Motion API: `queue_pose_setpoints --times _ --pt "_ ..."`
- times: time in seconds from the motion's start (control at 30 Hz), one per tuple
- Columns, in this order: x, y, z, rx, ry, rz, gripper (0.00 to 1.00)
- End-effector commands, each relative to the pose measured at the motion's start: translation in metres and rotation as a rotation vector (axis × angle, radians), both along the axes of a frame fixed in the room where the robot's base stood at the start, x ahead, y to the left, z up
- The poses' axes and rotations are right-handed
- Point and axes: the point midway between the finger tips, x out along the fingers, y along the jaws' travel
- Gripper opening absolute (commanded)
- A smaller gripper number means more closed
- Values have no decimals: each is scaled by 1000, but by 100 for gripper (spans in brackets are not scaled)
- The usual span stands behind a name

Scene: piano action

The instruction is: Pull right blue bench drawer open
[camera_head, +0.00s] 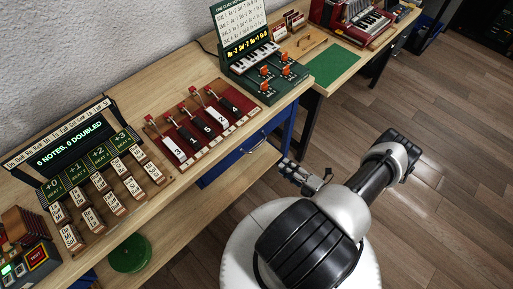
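The blue bench drawer (237,160) is under the wooden bench top, below the red number board. Its front shows as a narrow blue strip, and it looks shut. A small pale mark near its right part may be a handle, but it is too small to tell. My gripper (287,168) is dark and points left toward the drawer front. It is to the right of the drawer, with a small gap in the picture. Its fingertips are small and dark, so I cannot tell whether they are open. I see nothing held in it.
The bench top (208,75) carries a red board (190,145) with numbered keys, a green console (262,75) and a note display (75,150). A lower wooden shelf (185,220) holds a green round object (130,253). Wooden floor (450,130) lies clear at right.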

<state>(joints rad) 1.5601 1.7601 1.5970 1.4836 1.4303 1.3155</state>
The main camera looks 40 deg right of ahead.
Motion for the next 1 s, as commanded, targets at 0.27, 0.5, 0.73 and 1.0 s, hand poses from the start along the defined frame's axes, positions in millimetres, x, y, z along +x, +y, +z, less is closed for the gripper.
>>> queue_pose_setpoints --times 0.27,0.5,0.73,1.0 --pt "11 3 -15 51 0 -52 29" --pt "59 9 -21 48 -1 -47 29" --pt "109 13 -26 47 -1 -46 29" --pt "153 15 -31 48 0 -51 29"
